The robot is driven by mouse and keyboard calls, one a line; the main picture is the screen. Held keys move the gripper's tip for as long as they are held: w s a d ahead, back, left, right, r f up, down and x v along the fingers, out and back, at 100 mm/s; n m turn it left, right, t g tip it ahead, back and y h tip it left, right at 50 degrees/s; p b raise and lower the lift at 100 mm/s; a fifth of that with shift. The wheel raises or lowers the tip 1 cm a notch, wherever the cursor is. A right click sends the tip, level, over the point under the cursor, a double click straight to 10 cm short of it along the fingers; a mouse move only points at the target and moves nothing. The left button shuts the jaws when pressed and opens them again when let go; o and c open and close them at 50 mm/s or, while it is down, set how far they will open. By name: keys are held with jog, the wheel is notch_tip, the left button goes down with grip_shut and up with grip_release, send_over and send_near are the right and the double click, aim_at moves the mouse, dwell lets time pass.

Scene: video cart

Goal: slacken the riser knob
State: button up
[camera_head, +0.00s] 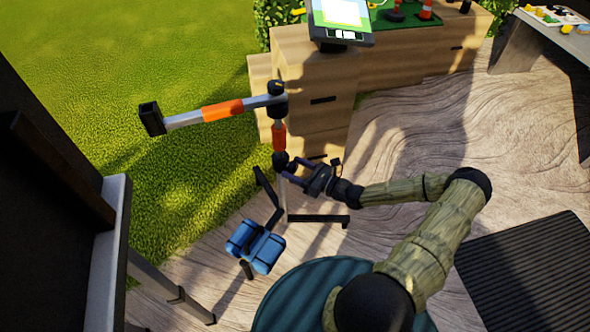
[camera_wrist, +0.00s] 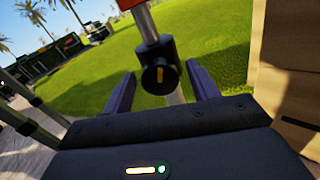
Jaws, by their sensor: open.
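The riser knob (camera_wrist: 160,76) is a dark round knob with a yellow mark, on a black collar around the stand's riser (camera_wrist: 144,22). In the wrist view it faces me, between my two fingers. In the head view the black collar (camera_head: 281,160) sits below the riser's orange band (camera_head: 279,136), and the knob cannot be told apart from it. My gripper (camera_head: 291,171) is open beside the collar, and in the wrist view its purple fingers (camera_wrist: 162,84) stand left and right of the knob with gaps. Whether the fingertips reach past the knob is unclear.
The stand's boom (camera_head: 222,109) reaches left above, with a black end piece. Blue weights (camera_head: 257,246) lie by its legs. A wooden cabinet (camera_head: 315,75) with a screen (camera_head: 342,20) stands behind. A grey-edged dark structure (camera_head: 112,235) is at left.

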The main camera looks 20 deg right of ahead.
jog(key=shift+w+a, duration=0.2)
jog(key=shift+w, duration=0.05)
jog(key=c, duration=1)
